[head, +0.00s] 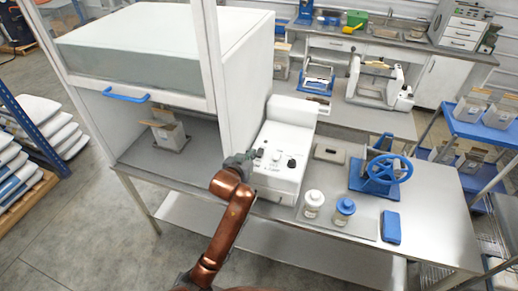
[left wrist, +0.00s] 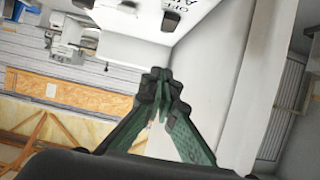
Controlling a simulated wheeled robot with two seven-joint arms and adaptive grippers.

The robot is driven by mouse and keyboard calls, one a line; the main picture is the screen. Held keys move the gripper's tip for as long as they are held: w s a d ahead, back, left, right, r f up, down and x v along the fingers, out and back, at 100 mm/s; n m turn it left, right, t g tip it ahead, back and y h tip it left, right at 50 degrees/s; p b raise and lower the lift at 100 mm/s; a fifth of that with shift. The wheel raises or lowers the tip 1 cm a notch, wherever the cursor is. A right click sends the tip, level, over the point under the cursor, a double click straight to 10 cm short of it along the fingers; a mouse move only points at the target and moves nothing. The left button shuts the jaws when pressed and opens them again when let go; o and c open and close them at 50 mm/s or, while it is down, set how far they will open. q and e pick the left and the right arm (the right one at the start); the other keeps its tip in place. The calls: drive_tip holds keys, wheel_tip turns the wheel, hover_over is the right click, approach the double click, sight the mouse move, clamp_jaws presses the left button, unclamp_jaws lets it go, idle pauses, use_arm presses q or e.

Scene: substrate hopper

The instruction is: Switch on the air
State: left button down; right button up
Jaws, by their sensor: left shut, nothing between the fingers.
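A white machine (head: 282,145) with a sloping front panel stands on the steel bench, right of the white hood. Its panel carries small dark controls (head: 276,156); which one is for the air I cannot tell in the head view. My left gripper (head: 246,158) is shut and empty, at the left edge of this panel. I cannot tell whether it touches the panel. In the left wrist view the closed fingertips (left wrist: 158,82) point toward a pale surface, and part of a label (left wrist: 176,8) with letters like "OFF" and "AIR" shows at the top edge. My right gripper is out of view.
The hood (head: 165,50) with a blue handle (head: 127,95) stands close on the left, a box (head: 168,130) inside. Two jars (head: 313,204), a blue handwheel device (head: 381,172) and a blue pad (head: 391,227) are right of the machine. The bench front right is clear.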

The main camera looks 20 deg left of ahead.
use_arm(q)
hover_over(260, 154)
drive_tip(key=s, duration=0.2)
drive_tip(key=f, duration=0.3)
drive_tip(key=shift+w+f+p, duration=0.2)
drive_tip(key=shift+f+p, duration=0.15)
drive_tip(key=shift+f, duration=0.05)
drive_tip(key=shift+w+f, duration=0.25)
drive_tip(key=shift+f, duration=0.35)
drive_tip(key=shift+w+f, duration=0.25)
drive_tip(key=shift+f, duration=0.3)
drive_tip(key=shift+w+f, duration=0.35)
drive_tip(key=shift+f, duration=0.45)
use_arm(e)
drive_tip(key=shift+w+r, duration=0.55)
